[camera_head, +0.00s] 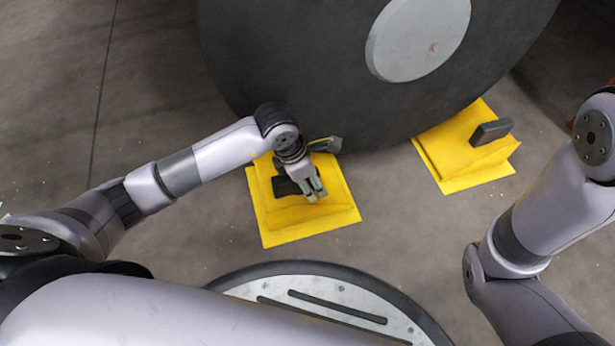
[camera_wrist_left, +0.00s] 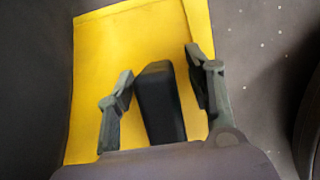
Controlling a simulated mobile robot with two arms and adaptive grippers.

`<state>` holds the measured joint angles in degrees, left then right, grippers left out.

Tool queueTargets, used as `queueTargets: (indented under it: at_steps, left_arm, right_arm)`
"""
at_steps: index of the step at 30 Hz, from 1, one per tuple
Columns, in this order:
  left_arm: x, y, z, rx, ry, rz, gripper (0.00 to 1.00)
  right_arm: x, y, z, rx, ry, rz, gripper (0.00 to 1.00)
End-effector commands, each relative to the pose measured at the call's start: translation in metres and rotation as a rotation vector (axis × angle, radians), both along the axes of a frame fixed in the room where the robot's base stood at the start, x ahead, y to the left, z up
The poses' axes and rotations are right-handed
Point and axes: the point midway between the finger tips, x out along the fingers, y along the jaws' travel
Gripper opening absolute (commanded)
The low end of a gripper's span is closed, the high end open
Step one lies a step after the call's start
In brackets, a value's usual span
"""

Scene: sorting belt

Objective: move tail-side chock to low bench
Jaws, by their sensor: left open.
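Two yellow chocks stand on the floor by a big dark wheel (camera_head: 300,60). The left chock (camera_head: 285,232) has my left gripper (camera_head: 314,192) over it. In the left wrist view this yellow chock (camera_wrist_left: 100,60) fills the middle, and its black handle (camera_wrist_left: 158,105) stands between my two open fingers, with a gap visible on each side. The right chock (camera_head: 465,165) has a dark upright handle (camera_head: 491,131) and stands apart from my grippers. The frames do not show which chock is tail-side. My right gripper is outside both views, and no low bench is visible.
The wheel with its pale hub (camera_head: 417,38) stands close behind both chocks. The grey floor (camera_head: 395,225) between the chocks is clear. My right arm comes down the right side of the head view.

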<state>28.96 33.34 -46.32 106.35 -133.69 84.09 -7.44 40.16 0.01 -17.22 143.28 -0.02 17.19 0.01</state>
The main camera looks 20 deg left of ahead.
Motion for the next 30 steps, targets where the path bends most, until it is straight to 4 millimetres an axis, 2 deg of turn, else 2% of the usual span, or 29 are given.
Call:
queueTargets:
  at_steps: [10, 30]
  left_arm:
    - [0.0005, -0.0005, -0.0019, 0.000, 0.000, 0.000, 0.47]
    - [0.0005, -0.0003, -0.0017, 0.001, -0.001, 0.000, 0.02]
  right_arm:
    - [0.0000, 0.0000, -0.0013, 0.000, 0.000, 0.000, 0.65]
    - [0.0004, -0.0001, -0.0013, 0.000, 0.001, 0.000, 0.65]
